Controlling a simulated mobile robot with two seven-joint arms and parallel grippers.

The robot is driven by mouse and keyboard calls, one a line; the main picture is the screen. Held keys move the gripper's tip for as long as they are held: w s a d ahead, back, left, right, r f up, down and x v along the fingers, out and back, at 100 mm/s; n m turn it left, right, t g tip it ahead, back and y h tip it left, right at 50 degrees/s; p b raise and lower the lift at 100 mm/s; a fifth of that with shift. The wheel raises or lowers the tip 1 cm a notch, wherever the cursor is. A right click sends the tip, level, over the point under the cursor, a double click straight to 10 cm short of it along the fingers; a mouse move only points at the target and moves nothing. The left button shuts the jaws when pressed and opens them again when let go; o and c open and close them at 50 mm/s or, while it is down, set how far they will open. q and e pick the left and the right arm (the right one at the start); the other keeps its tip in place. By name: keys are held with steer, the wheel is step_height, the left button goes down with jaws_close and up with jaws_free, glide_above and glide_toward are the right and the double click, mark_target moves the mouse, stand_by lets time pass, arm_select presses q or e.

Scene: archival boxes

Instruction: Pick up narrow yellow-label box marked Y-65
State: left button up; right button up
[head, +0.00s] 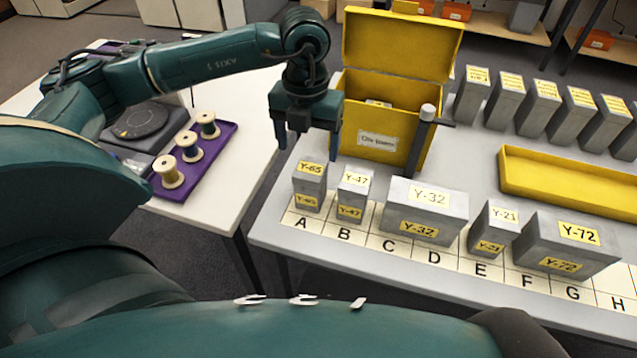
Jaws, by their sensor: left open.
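The narrow grey box Y-65 (309,187) stands upright on the table at the mat's left end, behind the letter A. It has yellow labels on its top and front. My left gripper (308,148) is open and empty, pointing down. In the picture its fingertips are just above the top of Y-65, apart from it. Whether it is directly over the box or behind it, I cannot tell for sure. My right gripper is not in view.
Narrow box Y-47 (354,194) stands close to the right of Y-65. Wider boxes Y-32 (425,212) and Y-72 (565,246), with narrow Y-21 (492,231) between, continue the row. An open yellow bin (400,146) stands behind. A yellow tray (560,186) lies at right.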

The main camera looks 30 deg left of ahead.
mark_target(308, 169)
arm_select(q)
step_height(308, 169, down, 5)
steer(key=shift+f, duration=0.15)
steer(key=shift+w+d+f+p, duration=0.1)
steer(key=shift+f+p, duration=0.2)
steer(key=shift+f, duration=1.1)
steer(key=shift+w+f+p, duration=0.1)
steer(key=shift+f+p, duration=0.15)
steer(key=shift+f, duration=1.1)
steer(key=c, duration=1.2)
